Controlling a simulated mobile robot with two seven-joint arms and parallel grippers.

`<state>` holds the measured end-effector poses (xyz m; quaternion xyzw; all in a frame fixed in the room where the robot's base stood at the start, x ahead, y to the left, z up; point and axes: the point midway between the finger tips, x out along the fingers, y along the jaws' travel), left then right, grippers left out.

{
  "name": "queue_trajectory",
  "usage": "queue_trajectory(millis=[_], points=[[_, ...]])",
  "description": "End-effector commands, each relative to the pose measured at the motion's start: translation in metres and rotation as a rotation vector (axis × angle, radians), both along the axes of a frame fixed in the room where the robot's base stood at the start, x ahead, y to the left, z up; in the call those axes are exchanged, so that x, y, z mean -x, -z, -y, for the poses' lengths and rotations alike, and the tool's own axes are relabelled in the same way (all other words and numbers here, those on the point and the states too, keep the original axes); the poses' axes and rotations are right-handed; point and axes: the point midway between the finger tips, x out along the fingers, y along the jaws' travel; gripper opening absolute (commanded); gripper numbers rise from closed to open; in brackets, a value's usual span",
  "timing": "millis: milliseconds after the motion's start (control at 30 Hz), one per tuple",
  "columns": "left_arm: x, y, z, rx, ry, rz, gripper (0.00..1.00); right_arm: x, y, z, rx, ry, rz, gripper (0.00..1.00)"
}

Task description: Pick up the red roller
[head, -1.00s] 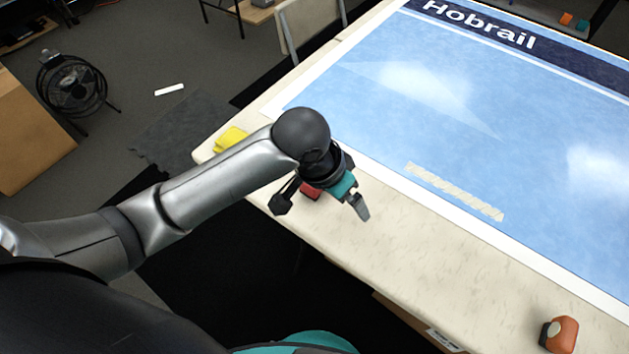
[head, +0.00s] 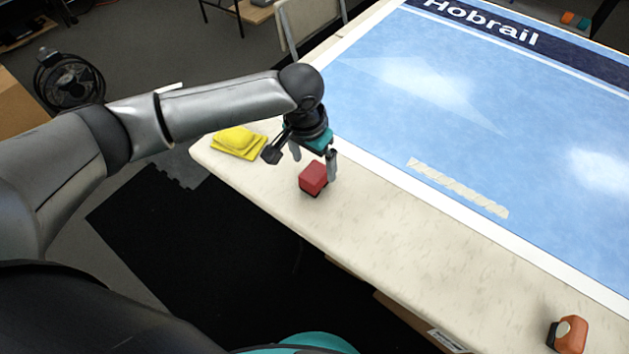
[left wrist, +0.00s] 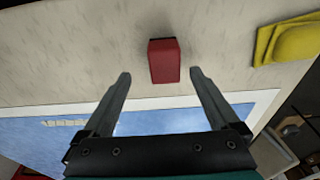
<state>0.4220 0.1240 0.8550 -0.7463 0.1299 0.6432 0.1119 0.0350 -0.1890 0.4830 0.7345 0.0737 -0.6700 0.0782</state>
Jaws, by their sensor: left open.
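The red roller (head: 313,177) looks like a small red block with a dark underside and sits on the pale table near its front edge. My left gripper (head: 314,154) is open and empty, just behind and above it. In the left wrist view the red roller (left wrist: 164,61) lies ahead of the open fingers (left wrist: 160,77), roughly centred between their lines. It appears just beyond the fingertips and apart from them. My right gripper is not in view.
Yellow cloths with a yellow lump (head: 237,142) lie on the table's left corner. A blue printed film (head: 480,130) with a tape strip (head: 458,187) covers much of the table. An orange tool (head: 568,334) stands at front right. The front table strip (head: 430,245) between is clear.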

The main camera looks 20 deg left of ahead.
Motion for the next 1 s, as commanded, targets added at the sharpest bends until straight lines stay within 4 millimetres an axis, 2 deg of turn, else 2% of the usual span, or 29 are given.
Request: queue_trajectory(millis=[33,100,333,600,733,933,1000], points=[[-0.001,0.012,0.001,0.000,0.000,-0.001,0.95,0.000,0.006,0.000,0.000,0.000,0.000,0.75],[-0.003,0.020,0.001,-0.001,-0.001,-0.001,0.95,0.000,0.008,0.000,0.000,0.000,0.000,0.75],[-0.006,0.034,0.000,-0.001,0.000,0.001,0.95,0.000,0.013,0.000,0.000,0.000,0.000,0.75],[-0.014,0.073,-0.002,0.000,0.000,0.000,0.95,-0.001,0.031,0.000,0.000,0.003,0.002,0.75],[-0.015,0.079,-0.002,0.000,0.001,0.001,0.95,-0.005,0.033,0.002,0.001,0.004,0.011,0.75],[-0.015,0.079,-0.002,0.001,0.001,0.002,0.95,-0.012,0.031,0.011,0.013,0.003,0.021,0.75],[-0.015,0.079,-0.002,0.001,0.001,0.002,0.88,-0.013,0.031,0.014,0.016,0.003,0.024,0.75]])
